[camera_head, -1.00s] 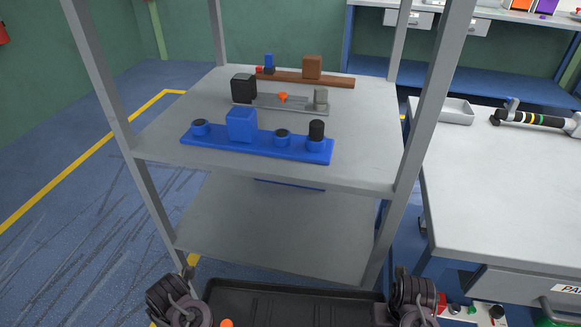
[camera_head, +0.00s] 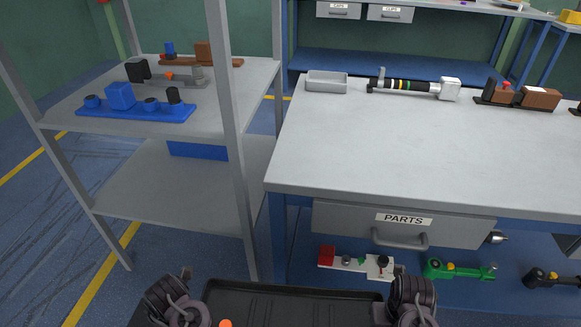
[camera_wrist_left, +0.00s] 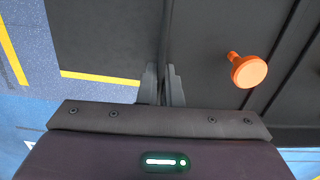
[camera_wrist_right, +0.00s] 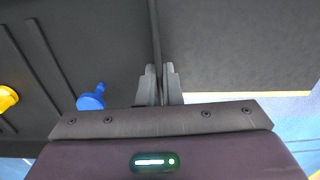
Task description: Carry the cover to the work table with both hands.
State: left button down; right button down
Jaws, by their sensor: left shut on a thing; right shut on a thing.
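The cover is a black ribbed panel (camera_head: 290,302) at the bottom of the head view, held between my two grippers; its near part is cut off by the frame edge. My left gripper (camera_wrist_left: 165,85) is shut on the cover's edge. An orange knob (camera_wrist_left: 249,71) sits on the cover near it. My right gripper (camera_wrist_right: 158,85) is shut on the opposite edge. A blue knob (camera_wrist_right: 92,97) and a yellow knob (camera_wrist_right: 7,98) show on the cover there. The work table (camera_head: 350,150) stands ahead, with a bare grey top in front and a parts drawer below.
A grey shelf rack (camera_head: 150,190) with a blue fixture (camera_head: 135,112) stands at the left, its post close to the table. Several parts lie below the table.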

aim_at(441, 154)
jog(key=k+l, duration=0.15)
jog(key=l, duration=0.2)
jog(key=k+l, duration=0.1)
jog(key=l, duration=0.3)
jog(key=k+l+z, duration=0.1)
jog(key=l, duration=0.25)
jog(key=k+l, duration=0.15)
jog(key=l, duration=0.25)
jog(key=k+l, duration=0.1)
jog(key=l, duration=0.25)
